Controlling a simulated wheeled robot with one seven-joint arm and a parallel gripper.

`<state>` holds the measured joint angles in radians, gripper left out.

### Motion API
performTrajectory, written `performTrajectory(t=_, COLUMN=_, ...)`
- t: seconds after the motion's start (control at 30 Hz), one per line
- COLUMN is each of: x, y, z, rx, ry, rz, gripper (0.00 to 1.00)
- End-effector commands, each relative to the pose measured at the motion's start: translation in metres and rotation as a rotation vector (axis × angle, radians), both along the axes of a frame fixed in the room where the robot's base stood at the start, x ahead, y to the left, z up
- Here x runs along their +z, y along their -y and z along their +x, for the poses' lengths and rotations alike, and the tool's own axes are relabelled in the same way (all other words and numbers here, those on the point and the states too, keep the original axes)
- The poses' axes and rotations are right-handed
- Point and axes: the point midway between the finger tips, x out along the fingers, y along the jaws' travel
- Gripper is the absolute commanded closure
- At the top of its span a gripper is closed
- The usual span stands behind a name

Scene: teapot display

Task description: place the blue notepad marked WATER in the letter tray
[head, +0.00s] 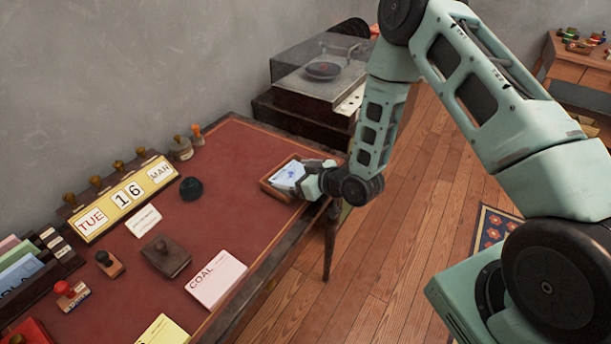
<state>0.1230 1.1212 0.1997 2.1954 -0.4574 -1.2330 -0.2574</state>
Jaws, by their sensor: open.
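The letter tray (268,188) is a small brown wooden tray at the right end of the desk. A pale blue notepad (286,172) lies in it, seemingly within its rim; its marking is too small to read. My gripper (305,181) is open at the right side of the tray, close to the pad's right edge. It hides the right part of the tray and pad. I cannot tell whether the fingers touch the pad.
The red-topped desk (240,150) holds a pink COAL pad (215,279), a yellow pad (163,330), a dark blotter (166,256), stamps and a date display (125,195).

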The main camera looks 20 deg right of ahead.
Motion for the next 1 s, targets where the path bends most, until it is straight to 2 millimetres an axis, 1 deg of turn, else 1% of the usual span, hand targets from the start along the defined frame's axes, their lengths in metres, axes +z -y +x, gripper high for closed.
performTrajectory(t=0.03, x=0.004, y=0.001, z=-0.001, rx=0.0, ry=-0.002, rz=-0.001, gripper=0.0)
performTrajectory(t=0.07, x=0.004, y=0.003, z=-0.005, rx=-0.001, ry=-0.002, rz=-0.002, gripper=0.0)
performTrajectory(t=0.17, x=0.01, y=0.011, z=-0.019, rx=0.0, ry=-0.003, rz=-0.001, gripper=0.0)
performTrajectory(t=0.4, x=0.03, y=0.036, z=-0.06, rx=-0.002, ry=-0.001, rz=-0.002, gripper=0.0)
performTrajectory(t=0.5, x=0.037, y=0.044, z=-0.074, rx=-0.002, ry=-0.001, rz=0.0, gripper=0.0)
performTrajectory(t=0.7, x=0.046, y=0.054, z=-0.092, rx=0.0, ry=0.0, rz=0.0, gripper=0.0)
performTrajectory(t=0.77, x=0.048, y=0.054, z=-0.094, rx=0.004, ry=-0.003, rz=-0.005, gripper=0.0)
performTrajectory(t=0.87, x=0.053, y=0.046, z=-0.093, rx=0.026, ry=-0.034, rz=-0.036, gripper=0.0)
performTrajectory(t=1.0, x=0.065, y=0.019, z=-0.094, rx=0.084, ry=-0.15, rz=-0.139, gripper=0.0)
